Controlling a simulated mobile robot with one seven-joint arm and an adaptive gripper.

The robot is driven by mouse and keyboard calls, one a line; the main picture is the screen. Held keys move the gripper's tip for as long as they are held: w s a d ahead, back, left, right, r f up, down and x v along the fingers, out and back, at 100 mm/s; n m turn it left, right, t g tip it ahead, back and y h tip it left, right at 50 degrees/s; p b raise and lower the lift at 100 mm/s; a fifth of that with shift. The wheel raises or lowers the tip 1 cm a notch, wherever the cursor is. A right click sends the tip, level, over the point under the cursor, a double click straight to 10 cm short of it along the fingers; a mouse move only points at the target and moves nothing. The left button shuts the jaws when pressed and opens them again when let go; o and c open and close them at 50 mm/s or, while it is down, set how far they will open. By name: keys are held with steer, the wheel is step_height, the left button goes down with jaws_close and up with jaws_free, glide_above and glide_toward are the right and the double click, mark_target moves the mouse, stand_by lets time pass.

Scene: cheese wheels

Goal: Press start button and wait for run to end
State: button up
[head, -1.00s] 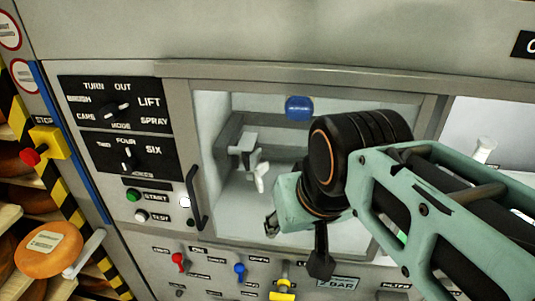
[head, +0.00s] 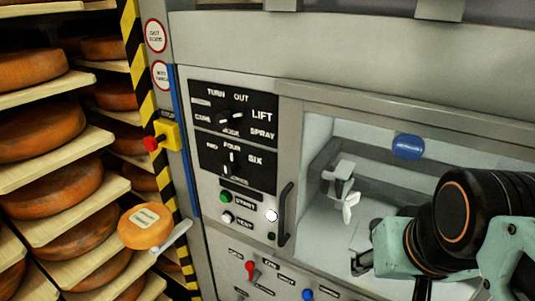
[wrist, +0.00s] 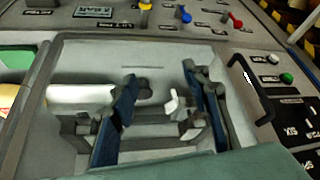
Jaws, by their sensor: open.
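The green start button (head: 225,197) sits on the panel at the left of the machine's recess, beside the START label. It also shows in the wrist view (wrist: 287,78), at the right edge. A white button (head: 226,217) is just below it, and a bright white round lamp or button (head: 271,215) is to its right. My gripper (head: 362,263) is in front of the recess, to the right of the start button and apart from it. In the wrist view its two blue-padded fingers (wrist: 160,85) stand apart with nothing held between them.
A dark vertical handle (head: 285,213) stands between the buttons and the recess. A white bracket (head: 340,180) is inside the recess. Two knobs are on black plates above the buttons. A red stop button (head: 151,144) is on a yellow box at the left. Shelves of cheese wheels (head: 55,190) fill the left.

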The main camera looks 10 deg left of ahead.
jaws_close()
stand_by(0.4)
stand_by(1.2)
